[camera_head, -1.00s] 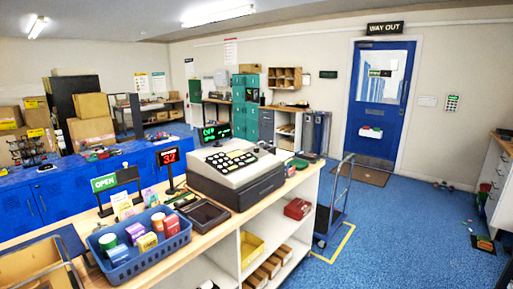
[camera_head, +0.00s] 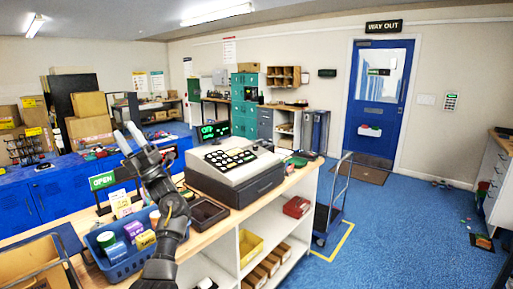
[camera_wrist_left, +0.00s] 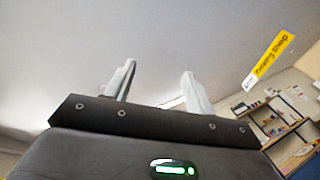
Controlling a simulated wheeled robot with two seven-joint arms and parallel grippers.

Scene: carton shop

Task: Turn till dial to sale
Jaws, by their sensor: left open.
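The till (camera_head: 232,163) is a cream and dark grey machine with rows of black keys. It stands on the wooden counter in the middle of the head view. Its dial is too small to make out. My left gripper (camera_head: 127,137) is raised over the counter, left of the till and apart from it, fingers pointing up. In the left wrist view the gripper (camera_wrist_left: 158,82) is open and empty, with pale wall or ceiling behind it. My right gripper is not in view.
A blue basket (camera_head: 122,262) of small packets is partly hidden behind my left arm. A dark tray (camera_head: 207,213) lies in front of the till. A trolley (camera_head: 330,212) stands right of the counter.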

